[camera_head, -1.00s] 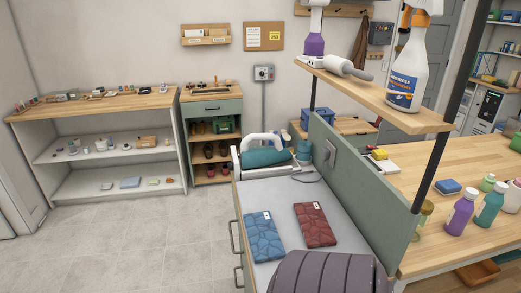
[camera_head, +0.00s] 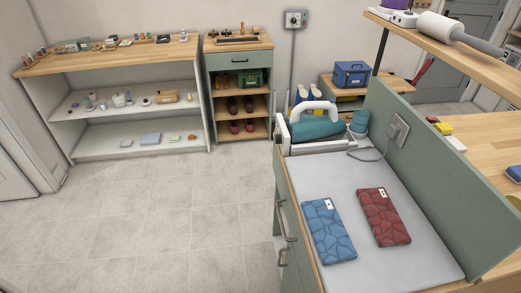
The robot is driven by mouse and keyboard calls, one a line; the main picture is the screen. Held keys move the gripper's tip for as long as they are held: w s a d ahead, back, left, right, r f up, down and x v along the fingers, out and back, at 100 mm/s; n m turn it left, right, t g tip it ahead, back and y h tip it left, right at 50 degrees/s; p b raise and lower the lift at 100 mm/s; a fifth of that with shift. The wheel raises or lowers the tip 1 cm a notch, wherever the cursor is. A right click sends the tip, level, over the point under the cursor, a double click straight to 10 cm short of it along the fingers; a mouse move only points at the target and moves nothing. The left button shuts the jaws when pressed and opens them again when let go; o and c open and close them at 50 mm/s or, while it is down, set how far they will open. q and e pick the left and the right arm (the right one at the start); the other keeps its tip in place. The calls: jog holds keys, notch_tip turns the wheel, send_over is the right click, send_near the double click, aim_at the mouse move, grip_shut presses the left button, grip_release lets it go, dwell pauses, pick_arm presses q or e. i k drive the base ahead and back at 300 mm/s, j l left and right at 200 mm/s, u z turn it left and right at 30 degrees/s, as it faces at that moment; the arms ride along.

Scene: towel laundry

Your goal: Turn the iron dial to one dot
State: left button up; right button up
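The iron (camera_head: 315,127), teal with a white handle, rests on a white stand at the far left end of the grey ironing surface (camera_head: 300,177). Its dial is too small to make out, so its setting cannot be read. A teal round part (camera_head: 360,122) is just right of the iron. A grey cable runs from there to a socket (camera_head: 398,130) on the green panel. Neither of my grippers is in view.
A blue patterned folded cloth (camera_head: 328,231) and a red one (camera_head: 382,217) lie on the ironing surface. The green panel (camera_head: 435,165) borders it on the right, with a wooden shelf (camera_head: 460,55) above. Floor at left (camera_head: 150,225) is clear. A grey box with a knob (camera_head: 297,19) is on the wall.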

aim_at(278, 138)
jog(key=i+j+z, duration=0.2)
jog(key=z, duration=0.2)
jog(key=i+j+z, duration=0.15)
jog(key=j+z, duration=0.3)
jog(key=i+j+z, duration=0.1)
jog(key=j+z, duration=0.15)
jog(key=z, duration=0.15)
